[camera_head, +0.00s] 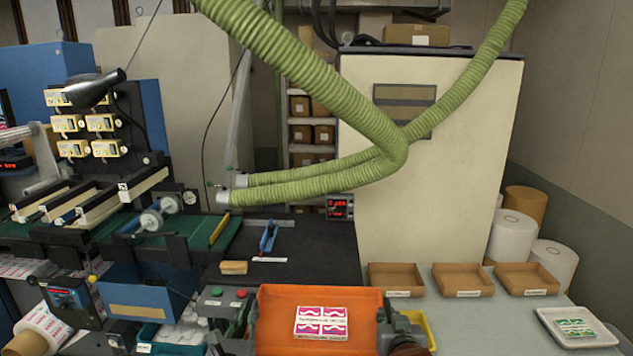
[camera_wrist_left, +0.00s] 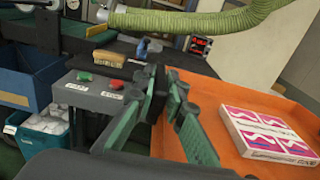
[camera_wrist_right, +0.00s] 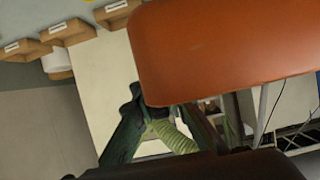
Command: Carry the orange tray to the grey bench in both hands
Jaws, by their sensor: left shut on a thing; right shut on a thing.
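My right gripper (camera_head: 388,322) is shut on the right wall. In the right wrist view the tray's orange side (camera_wrist_right: 225,55) hides part of the fingers (camera_wrist_right: 150,105). The grey bench (camera_head: 480,325) is at the right.
Several brown boxes (camera_head: 396,278) line the bench's back edge, and a white tray (camera_head: 603,332) with green labels stands at its right. A yellow bin (camera_head: 421,322) is beside the orange tray. A button box (camera_head: 222,303) is close to my left gripper. The bench's middle is clear.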

